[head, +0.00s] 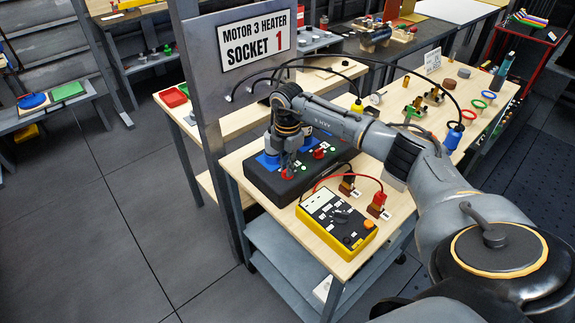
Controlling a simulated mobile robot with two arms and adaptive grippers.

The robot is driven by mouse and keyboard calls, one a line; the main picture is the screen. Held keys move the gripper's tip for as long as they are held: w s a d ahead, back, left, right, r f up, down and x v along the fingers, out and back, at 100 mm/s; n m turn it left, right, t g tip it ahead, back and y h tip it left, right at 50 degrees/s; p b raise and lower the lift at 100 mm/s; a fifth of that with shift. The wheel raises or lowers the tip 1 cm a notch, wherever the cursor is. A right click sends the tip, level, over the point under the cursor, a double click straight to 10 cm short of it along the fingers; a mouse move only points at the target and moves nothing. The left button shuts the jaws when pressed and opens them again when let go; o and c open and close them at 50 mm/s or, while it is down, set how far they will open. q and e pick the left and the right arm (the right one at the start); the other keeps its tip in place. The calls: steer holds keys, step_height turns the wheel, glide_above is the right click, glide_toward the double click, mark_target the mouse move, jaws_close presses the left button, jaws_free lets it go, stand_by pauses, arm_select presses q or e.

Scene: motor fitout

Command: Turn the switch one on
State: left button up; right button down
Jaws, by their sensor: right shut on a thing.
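A black switch box (268,186) lies on the wooden bench top. It carries red switches, small green lights and blue parts. My right gripper (287,168) points down over the front left part of the box, shut on a red switch (288,174) there. The fingers partly hide this switch, and its setting and number are too small to tell. Another red switch (319,153) sits farther right on the box, clear of the gripper. My left gripper is not in view.
A yellow meter (337,222) with red and black leads stands in front of the box. A grey post with a "MOTOR 3 HEATER SOCKET 1" sign (257,38) rises at the left. Cables arch behind my right arm. Rings and small fittings occupy the bench's far end (490,112); floor at left is clear.

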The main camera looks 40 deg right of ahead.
steer(key=shift+r, duration=0.1)
stand_by(0.4)
steer(key=c, duration=1.4)
jaws_free()
step_height(320, 180, up, 12)
